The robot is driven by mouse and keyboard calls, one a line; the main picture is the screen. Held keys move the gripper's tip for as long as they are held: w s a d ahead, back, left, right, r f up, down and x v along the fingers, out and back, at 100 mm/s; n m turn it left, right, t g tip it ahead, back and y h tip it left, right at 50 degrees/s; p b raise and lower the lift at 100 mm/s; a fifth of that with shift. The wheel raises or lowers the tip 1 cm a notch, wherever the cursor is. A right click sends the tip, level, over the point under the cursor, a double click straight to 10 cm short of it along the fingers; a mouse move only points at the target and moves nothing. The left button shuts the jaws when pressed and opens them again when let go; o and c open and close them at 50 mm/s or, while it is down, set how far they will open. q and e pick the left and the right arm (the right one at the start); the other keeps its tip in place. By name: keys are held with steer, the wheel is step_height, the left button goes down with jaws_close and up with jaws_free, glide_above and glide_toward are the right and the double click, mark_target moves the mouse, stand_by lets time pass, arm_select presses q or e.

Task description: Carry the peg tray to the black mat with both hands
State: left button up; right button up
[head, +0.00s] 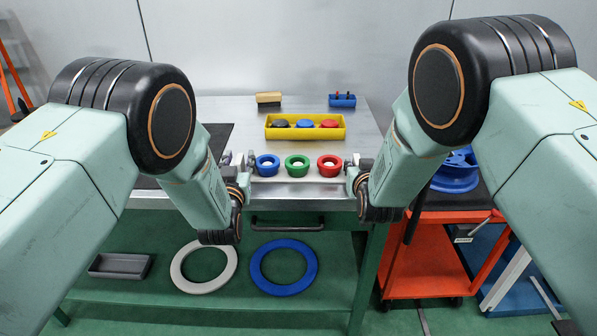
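The peg tray (312,178) is a pale board at the front edge of the metal worktable, with a blue ring (267,165), a green ring (297,165) and a red ring (330,165) in a row on it. My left gripper (242,160) is at the tray's left end, and my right gripper (355,162) is at its right end. The fingers are small and partly hidden, so I cannot tell if they are closed on the tray. The black mat (219,138) lies on the table's left side, partly covered by my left arm.
A yellow tray (305,133) with grey, blue and red knobs stands behind the peg tray. A tan block (268,98) and a small blue holder (342,100) are at the back. A red cart (425,262) with a blue wheel (457,172) stands right of the table.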

arm_select(q)
steer(key=shift+s+a, duration=0.1)
steer(key=c, duration=0.5)
arm_select(e)
steer(key=shift+s+a+r, duration=0.1)
steer(key=shift+r, duration=0.05)
jaws_close()
arm_select(q)
jaws_close()
steer(key=shift+r, duration=0.15)
arm_select(e)
steer(key=shift+r, duration=0.1)
